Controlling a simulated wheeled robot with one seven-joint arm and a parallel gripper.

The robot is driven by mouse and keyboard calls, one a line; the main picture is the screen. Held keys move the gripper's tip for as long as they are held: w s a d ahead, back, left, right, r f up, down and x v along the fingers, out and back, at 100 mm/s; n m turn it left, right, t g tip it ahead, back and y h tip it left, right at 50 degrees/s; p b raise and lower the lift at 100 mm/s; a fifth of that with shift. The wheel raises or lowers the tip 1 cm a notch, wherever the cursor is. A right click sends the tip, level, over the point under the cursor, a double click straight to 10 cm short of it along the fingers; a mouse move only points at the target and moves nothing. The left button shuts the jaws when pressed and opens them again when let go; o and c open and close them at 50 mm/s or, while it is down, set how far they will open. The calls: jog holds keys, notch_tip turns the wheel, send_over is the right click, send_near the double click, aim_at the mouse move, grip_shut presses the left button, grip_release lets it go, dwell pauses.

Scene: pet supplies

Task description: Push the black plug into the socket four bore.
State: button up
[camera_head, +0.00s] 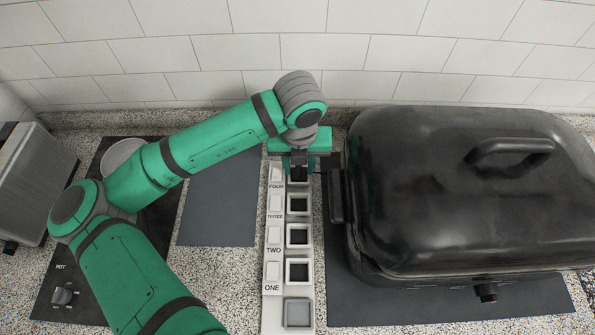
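A pale strip (273,318) runs from front to back in the middle of the counter. It has square, white-rimmed bores with a row of labels beside them reading ONE, TWO, THREE and FOUR from front to back. My gripper (299,165) is at the far end, right over the socket four bore (299,180). A dark block that looks like the black plug (299,158) is between its fingers. The plug's lower end is at the bore's far rim; I cannot tell how deep it sits. The gripper body hides the plug's top.
A large black roaster (430,200) stands close on the right, its side handle near the strip. On the left are a dark mat (220,205), a black hotplate (75,290), a pale bowl (122,152) and a metal appliance (35,185). A tiled wall (300,50) closes the back.

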jog(key=shift+f, duration=0.1)
jog(key=shift+a, duration=0.1)
grip_shut()
